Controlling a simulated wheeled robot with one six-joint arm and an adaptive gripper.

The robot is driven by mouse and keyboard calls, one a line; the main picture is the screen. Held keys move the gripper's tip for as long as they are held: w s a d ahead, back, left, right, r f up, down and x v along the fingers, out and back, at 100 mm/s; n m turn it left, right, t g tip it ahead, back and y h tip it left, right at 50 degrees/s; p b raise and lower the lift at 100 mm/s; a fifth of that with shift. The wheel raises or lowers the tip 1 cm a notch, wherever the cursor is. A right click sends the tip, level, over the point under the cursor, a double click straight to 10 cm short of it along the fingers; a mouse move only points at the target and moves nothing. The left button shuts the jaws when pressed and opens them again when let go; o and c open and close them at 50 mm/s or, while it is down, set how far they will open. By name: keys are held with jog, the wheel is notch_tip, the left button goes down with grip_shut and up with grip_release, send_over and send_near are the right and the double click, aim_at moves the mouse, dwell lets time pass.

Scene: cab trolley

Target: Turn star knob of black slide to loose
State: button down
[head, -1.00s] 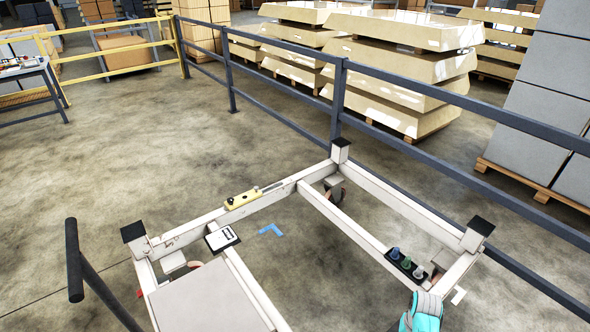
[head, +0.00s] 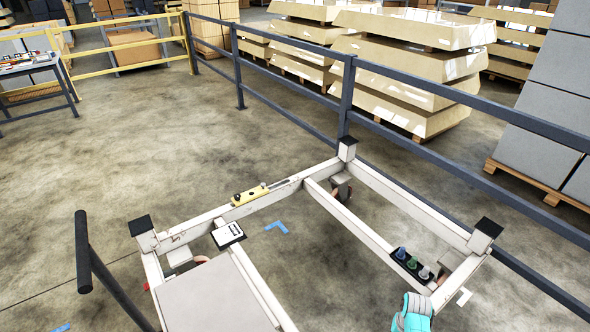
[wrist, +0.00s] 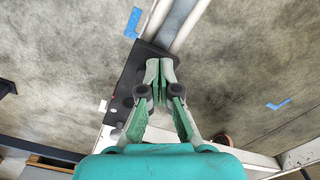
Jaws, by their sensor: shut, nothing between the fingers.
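In the wrist view a black block (wrist: 132,72), which looks like the black slide, sits on a pale trolley beam beside a grey strip. My gripper (wrist: 160,66) is shut and empty, its tips over the right part of this block. I cannot tell whether they touch it. The star knob cannot be made out; the fingers cover part of the block.
The pale trolley frame (head: 400,205) has raised corner posts. A dark railing (head: 290,107) runs behind.

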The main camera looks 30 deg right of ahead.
jog(key=shift+f, duration=0.75)
jog(key=shift+s+a+f, duration=0.15)
jog(key=shift+a+f, duration=0.05)
jog(key=shift+f, duration=0.2)
jog(key=shift+s+d+f, duration=0.15)
jog(key=shift+f, duration=0.05)
jog(key=shift+s+d+r, duration=0.2)
jog(key=shift+s+d, duration=0.2)
jog(key=shift+s, duration=0.1)
jog(key=shift+s+d+r, duration=0.1)
jog(key=shift+s+d, duration=0.15)
jog(key=shift+d, duration=0.25)
dwell(0.4)
jog(key=shift+s+a, duration=0.1)
jog(key=shift+s, duration=0.05)
jog(key=shift+s+a, duration=0.1)
jog(key=shift+s, duration=0.1)
jog(key=shift+a+r, duration=0.1)
jog(key=shift+r, duration=2.85)
